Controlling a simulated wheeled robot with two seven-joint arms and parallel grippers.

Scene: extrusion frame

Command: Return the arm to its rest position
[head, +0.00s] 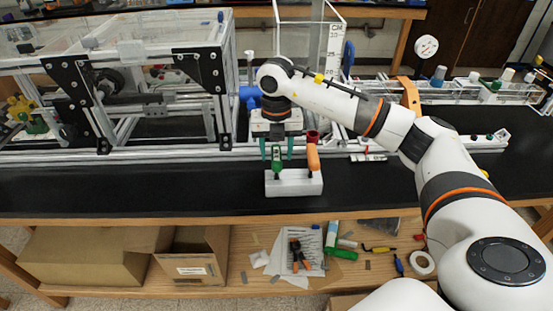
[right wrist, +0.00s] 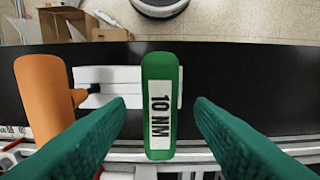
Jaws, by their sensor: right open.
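My right gripper (head: 276,148) is over the black bench, its teal fingers pointing down. It is open, with one finger on each side of a green-handled driver (head: 276,166). In the right wrist view, the open fingers (right wrist: 159,105) have a gap on both sides of the green handle (right wrist: 160,75), which is labelled "10 NM". The green driver stands upright in a white holder block (head: 294,185). An orange-handled driver (head: 313,160) stands beside it in the same block. My left gripper is not in view.
An aluminium extrusion frame (head: 224,95) with black plates stands at the left. A clear cylinder-like box (head: 310,30) and a rail assembly (head: 450,88) are behind my right arm. The bench's left front (head: 120,190) is clear. Cardboard boxes (head: 195,260) and loose tools lie on the lower shelf.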

